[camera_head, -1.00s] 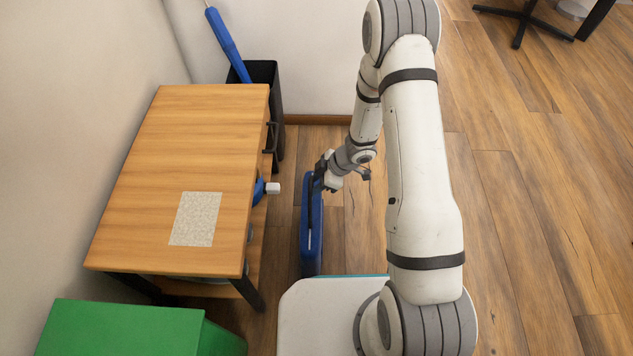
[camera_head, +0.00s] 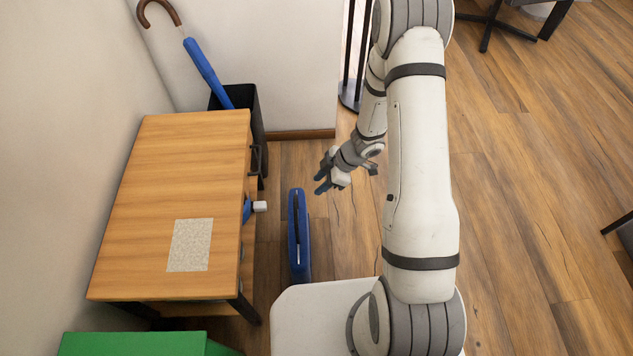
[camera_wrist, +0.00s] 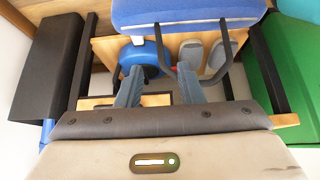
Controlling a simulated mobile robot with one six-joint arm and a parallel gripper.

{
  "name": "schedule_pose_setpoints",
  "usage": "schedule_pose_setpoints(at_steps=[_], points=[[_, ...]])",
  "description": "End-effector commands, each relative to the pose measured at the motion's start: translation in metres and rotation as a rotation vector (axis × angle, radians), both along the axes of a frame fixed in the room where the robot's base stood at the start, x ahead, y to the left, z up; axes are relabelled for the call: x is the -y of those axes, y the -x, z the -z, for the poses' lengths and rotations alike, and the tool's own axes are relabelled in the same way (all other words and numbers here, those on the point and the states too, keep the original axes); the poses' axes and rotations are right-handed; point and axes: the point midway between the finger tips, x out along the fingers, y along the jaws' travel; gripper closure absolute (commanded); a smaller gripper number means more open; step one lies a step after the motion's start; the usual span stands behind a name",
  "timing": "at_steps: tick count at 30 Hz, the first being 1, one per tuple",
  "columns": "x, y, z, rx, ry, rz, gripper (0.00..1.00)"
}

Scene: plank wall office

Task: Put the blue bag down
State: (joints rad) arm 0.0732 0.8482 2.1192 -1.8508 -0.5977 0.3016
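The blue bag (camera_head: 299,240) stands upright on the wooden floor, between the small wooden table and my base, its narrow top facing up. My gripper (camera_head: 322,183) is up and to the right of the bag in the head view, apart from its body. In the wrist view the two fingers (camera_wrist: 160,72) are spread with nothing clamped between them. The bag's blue body (camera_wrist: 185,12) fills the top there, and its dark handle loop (camera_wrist: 228,45) shows near one finger. Whether that finger touches the handle I cannot tell.
The wooden table (camera_head: 190,150) is left of the bag, with a blue item with a white end (camera_head: 259,207) at its side. Slippers (camera_wrist: 190,52) lie on its shelf. A black bin (camera_head: 245,105) holds a blue umbrella (camera_head: 205,70). A green box (camera_head: 130,345) is front left.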

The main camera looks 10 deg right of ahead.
Motion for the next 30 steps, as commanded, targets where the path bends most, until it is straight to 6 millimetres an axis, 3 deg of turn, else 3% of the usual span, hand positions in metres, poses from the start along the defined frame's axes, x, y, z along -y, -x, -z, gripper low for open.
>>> schedule_pose_setpoints(at_steps=[5,10,14,17,22,26,30], points=[[0.014,-0.025,-0.028,0.078,0.068,0.104,0.66],[0.054,-0.063,-0.097,0.225,0.233,0.391,0.66],[0.090,-0.064,-0.157,0.280,0.351,0.649,0.66],[0.114,-0.046,-0.198,0.273,0.419,0.844,0.66],[0.135,0.013,-0.254,0.169,0.479,1.149,0.66],[0.131,0.073,-0.281,0.013,0.472,1.333,0.66],[0.111,0.132,-0.299,-0.175,0.425,1.450,0.66]])
